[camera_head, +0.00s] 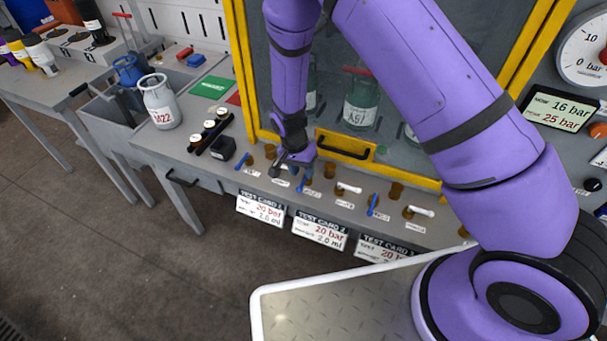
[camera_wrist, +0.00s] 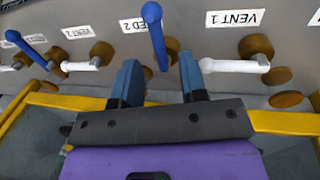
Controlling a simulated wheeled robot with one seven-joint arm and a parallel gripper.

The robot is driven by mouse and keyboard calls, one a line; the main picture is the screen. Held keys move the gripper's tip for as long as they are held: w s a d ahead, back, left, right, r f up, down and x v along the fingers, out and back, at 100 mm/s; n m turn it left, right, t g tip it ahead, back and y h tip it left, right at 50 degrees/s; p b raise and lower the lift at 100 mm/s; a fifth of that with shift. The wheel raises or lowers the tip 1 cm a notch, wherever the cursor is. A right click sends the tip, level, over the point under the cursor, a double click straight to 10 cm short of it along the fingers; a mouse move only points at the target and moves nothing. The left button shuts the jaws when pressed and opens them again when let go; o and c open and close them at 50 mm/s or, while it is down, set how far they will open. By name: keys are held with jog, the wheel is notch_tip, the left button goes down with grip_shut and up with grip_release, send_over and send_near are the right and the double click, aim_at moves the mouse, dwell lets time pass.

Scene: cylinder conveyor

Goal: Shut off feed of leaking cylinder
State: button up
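My gripper (camera_head: 293,163) is over the valve row in front of the yellow-framed cabinet. In the wrist view it (camera_wrist: 158,60) is open, its two fingers apart on either side of a blue lever (camera_wrist: 153,35), with gaps visible. An upside-down label, partly hidden and ending "ED 2", is beside this lever. White levers (camera_wrist: 234,66) marked VENT 1 and VENT 2 flank it. Other blue levers (camera_head: 374,204) stand along the row. Green cylinders stand behind the cabinet glass, one with a label that seems to read A61 (camera_head: 361,105). I cannot tell which cylinder leaks.
Test cards (camera_head: 320,229) hang on the bench front. A grey cylinder (camera_head: 160,101), a black block (camera_head: 223,148) and a gauge (camera_head: 583,50) are also in view. Open floor is at left.

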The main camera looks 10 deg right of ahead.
jog(key=shift+s+d+f, duration=0.1)
jog(key=shift+d+f, duration=0.05)
jog(key=shift+f, duration=0.95)
grip_shut()
